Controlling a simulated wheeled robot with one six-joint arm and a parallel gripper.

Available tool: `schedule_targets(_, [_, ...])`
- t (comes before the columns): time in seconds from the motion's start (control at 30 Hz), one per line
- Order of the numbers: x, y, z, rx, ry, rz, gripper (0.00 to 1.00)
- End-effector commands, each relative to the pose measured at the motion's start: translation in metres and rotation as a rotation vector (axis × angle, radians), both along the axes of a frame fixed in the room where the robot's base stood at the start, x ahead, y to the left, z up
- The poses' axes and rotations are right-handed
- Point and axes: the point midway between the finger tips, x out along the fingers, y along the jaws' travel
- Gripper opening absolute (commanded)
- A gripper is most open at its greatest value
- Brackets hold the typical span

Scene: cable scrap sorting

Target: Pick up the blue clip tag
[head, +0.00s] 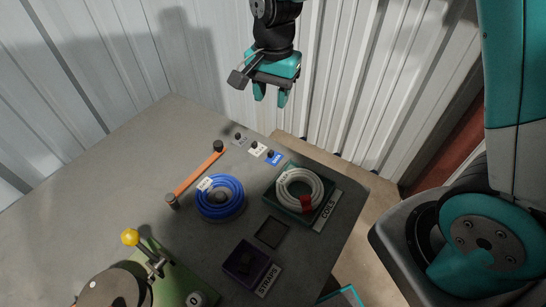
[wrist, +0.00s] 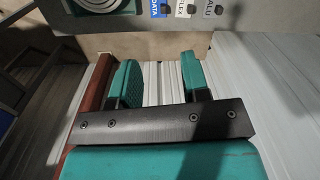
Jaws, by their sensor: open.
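The blue clip tag (head: 274,158) stands on the table near its back right edge, with a dark clip on it. It is the rightmost in a row with a white tag (head: 257,149) and a grey tag (head: 239,139). In the wrist view the blue tag (wrist: 158,9) shows at the top edge, with lettering that seems to read DATA. My gripper (head: 270,98) is open and empty. It is apart from the tag, above and beyond the table's back edge, by the corrugated wall. Its two teal fingers (wrist: 160,80) show nothing between them.
A white coil (head: 300,184) with a red band lies in the green tray (head: 329,211) marked COILS. A blue coil (head: 238,208) lies left of it. An orange bar (head: 198,174) and a purple STRAPS bin (head: 232,270) are nearby. The table's left part is clear.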

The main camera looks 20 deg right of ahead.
Motion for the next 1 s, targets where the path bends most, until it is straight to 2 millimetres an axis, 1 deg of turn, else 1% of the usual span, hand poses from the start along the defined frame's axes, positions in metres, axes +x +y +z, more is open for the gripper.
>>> schedule_targets(0.03, [0.008,-0.003,-0.012,-0.017,0.007,-0.062,0.43])
schedule_targets(0.1, [0.015,-0.006,-0.021,-0.033,0.010,-0.124,0.43])
schedule_targets(0.17, [0.017,-0.008,-0.028,-0.040,0.012,-0.151,0.43])
schedule_targets(0.27, [0.017,-0.009,-0.044,-0.043,0.015,-0.162,0.43])
schedule_targets(0.5, [0.016,-0.010,-0.099,-0.043,0.017,-0.161,0.43])
schedule_targets(0.63, [0.016,-0.010,-0.124,-0.042,0.015,-0.160,0.43])
schedule_targets(0.73, [0.017,-0.010,-0.136,-0.041,0.013,-0.160,0.43])
schedule_targets(0.93, [0.018,-0.009,-0.148,-0.040,0.011,-0.159,0.43])
schedule_targets(1.0, [0.018,-0.009,-0.155,-0.041,0.013,-0.159,0.43])
